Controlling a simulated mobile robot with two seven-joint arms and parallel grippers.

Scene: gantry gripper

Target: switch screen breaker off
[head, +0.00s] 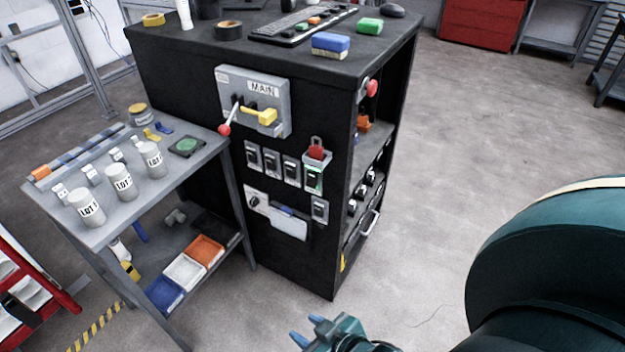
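A black cabinet (301,258) carries a row of small grey breaker switches on its front: a first (253,157), a second (272,163), a third (291,171) and a fourth (313,178). The fourth has a green glow and a red padlock (317,150) at its top. Another small switch (320,210) sits lower right. I cannot read which one is the screen breaker. My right gripper (307,329) is at the bottom edge, low in front of the cabinet and apart from it. Its two blue fingertips are spread with nothing between them. My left gripper is out of view.
Above the row is a MAIN panel (283,103) with a red-knobbed lever (225,129) and a yellow handle (262,115). A grey table (130,215) with LOT jars stands close on the left. The floor (450,130) right of the cabinet is clear.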

